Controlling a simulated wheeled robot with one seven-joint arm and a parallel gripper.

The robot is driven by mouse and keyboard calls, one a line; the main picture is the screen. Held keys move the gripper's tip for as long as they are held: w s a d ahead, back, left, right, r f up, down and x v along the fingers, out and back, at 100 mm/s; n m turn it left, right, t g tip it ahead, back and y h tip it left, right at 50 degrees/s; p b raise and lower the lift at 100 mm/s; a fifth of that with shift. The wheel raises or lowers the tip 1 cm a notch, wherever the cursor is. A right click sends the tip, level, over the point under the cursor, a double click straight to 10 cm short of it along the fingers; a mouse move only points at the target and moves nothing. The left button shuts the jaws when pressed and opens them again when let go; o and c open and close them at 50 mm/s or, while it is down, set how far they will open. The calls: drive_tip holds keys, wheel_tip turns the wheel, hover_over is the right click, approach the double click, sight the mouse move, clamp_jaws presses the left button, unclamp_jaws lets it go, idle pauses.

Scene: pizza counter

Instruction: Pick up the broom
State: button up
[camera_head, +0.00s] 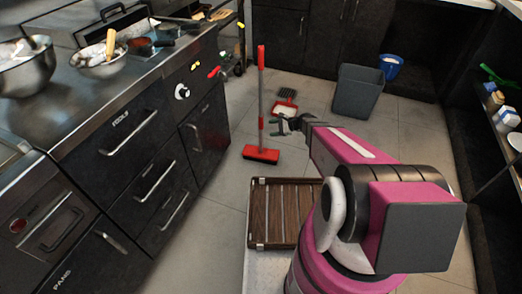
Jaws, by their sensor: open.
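The broom (261,104) stands upright on the floor near the picture's middle. It has a red and grey handle and a wide red head (261,154) at the bottom. My gripper (276,126) is just right of the handle at about half its height, with its jaws open toward the handle. I cannot tell whether the jaws touch the handle or how far around it they reach. My pink arm comes in from the lower right.
A red dustpan (286,104) lies on the floor behind my gripper. A grey bin (357,91) and a blue bucket (391,66) stand behind to the right. Dark drawers (150,165) line the left, shelves (500,130) the right. Floor left of the broom head is narrow.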

sight(261, 113)
drive_tip(key=w+f+m+t+y, duration=0.3)
drive_tip(key=w+f+m+t, duration=0.4)
drive_tip(key=w+f+m, duration=0.25)
drive_tip(key=w+a+r+m, duration=0.1)
drive_tip(key=w+a, duration=0.5)
drive_tip(key=a, duration=0.2)
drive_tip(key=shift+a+r, duration=0.15)
drive_tip(key=shift+a, duration=0.15)
clamp_jaws()
